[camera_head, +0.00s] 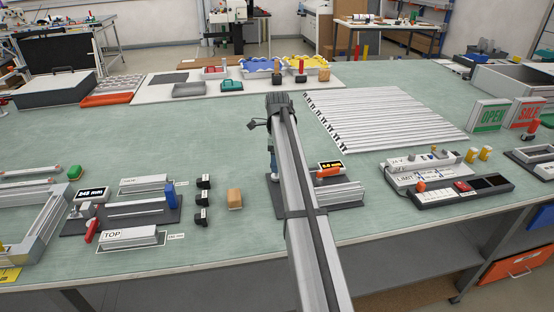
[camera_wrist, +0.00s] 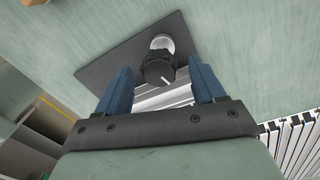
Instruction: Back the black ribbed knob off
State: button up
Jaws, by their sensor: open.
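The black knob (camera_wrist: 157,70) shows in the wrist view with a white line on its face. It sits beside a round silvery part (camera_wrist: 162,43) on a dark base plate (camera_wrist: 108,70). My gripper (camera_wrist: 160,66) is open, with its two blue fingers to the left and right of the knob and gaps visible on both sides.
Left of my arm are a wooden block (camera_head: 234,198), several small black pieces (camera_head: 203,198) and a second fixture with a blue block (camera_head: 170,195). A control box (camera_head: 428,176) stands to the right. Metal profiles (camera_head: 380,120) lie behind. Green mat is clear at centre left.

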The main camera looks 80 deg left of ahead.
jog(key=shift+c, duration=0.5)
jog(key=c, duration=1)
jog(key=shift+o, duration=0.2)
jog(key=n, duration=0.3)
jog(key=shift+n, duration=0.4)
jog(key=n, duration=0.3)
jog(key=shift+a+n, duration=0.1)
jog(key=shift+n, duration=0.2)
jog(key=n, duration=0.3)
jog(key=shift+s+n+t, duration=0.1)
jog(key=shift+n+t, duration=0.2)
jog(key=shift+n, duration=1.8)
